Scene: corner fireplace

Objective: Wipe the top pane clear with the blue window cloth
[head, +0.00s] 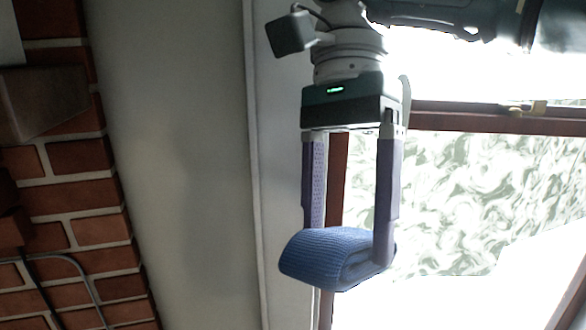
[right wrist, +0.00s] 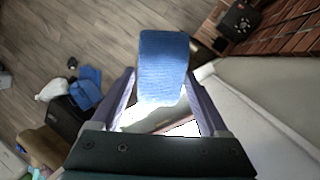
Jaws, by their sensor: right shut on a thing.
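The blue window cloth (head: 330,258) is a folded, ribbed pad. My right gripper (head: 349,244) is shut on it, with one finger at each side, and the cloth hangs at the fingertips. The right wrist view shows the cloth (right wrist: 163,66) between the two fingers. The window pane (head: 460,190) behind and to the right carries grey-green swirling smears. Its lower right part is plain bright white, with a stepped edge to the smears. I cannot tell whether the cloth touches the glass. My left gripper is not in view.
A brown window bar (head: 460,115) with a brass-coloured catch (head: 538,107) crosses above the smeared pane. A pale wall (head: 190,160) and brickwork (head: 75,180) lie left. The wrist view shows a wooden floor (right wrist: 60,30), a black device (right wrist: 240,18) and blue items (right wrist: 88,85).

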